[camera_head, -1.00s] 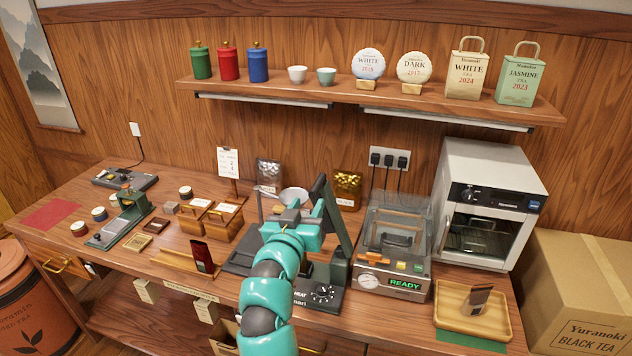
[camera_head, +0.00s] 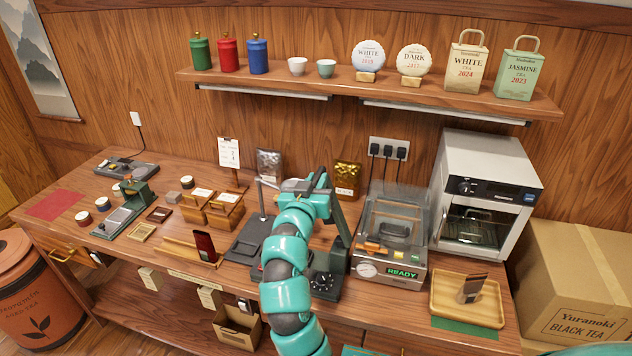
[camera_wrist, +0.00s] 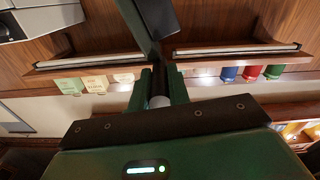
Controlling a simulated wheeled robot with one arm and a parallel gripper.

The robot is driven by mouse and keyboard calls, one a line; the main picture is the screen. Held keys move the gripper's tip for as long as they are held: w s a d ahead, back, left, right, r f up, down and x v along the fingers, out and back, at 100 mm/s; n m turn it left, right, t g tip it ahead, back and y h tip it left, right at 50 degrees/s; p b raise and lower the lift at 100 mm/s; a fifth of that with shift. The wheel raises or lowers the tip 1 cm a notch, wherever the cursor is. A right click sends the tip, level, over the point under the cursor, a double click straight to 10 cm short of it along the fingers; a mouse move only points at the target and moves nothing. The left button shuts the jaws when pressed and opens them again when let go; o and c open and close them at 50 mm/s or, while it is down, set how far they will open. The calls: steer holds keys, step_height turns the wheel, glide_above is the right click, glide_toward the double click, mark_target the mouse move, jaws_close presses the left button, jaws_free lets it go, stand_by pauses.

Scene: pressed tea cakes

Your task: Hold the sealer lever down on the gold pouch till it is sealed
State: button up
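The sealer's dark green upright lever part (camera_head: 341,220) leans back steeply behind my arm. The wrist view shows a green body with a dark bar (camera_wrist: 165,125) and a lit indicator (camera_wrist: 148,170) very close. A gold pouch (camera_head: 347,178) stands against the back wall. I cannot tell whether a pouch lies in the sealer.
A clear-lidded machine reading READY (camera_head: 402,272) stands right of the sealer, then a white oven (camera_head: 478,195) and a wooden tray (camera_head: 440,300). A silver pouch (camera_head: 269,163) stands behind. Wooden boxes (camera_head: 225,215) are to the left. A shelf (camera_head: 370,88) runs above.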

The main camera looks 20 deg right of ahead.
jaws_close()
steer(key=shift+a, duration=0.1)
steer(key=w+a+f+n+b, duration=0.4)
steer(key=a+f+n+b, duration=0.3)
steer(key=f, duration=0.4)
steer(key=w+a+f+n+b, duration=0.5)
steer(key=a+f+n+b, duration=0.1)
steer(key=f, duration=0.4)
steer(key=shift+w+a+f+n+b, duration=0.15)
steer(key=shift+a+f+n+b, duration=0.2)
steer(key=shift+n+b, duration=0.4)
steer(key=shift+f, duration=0.15)
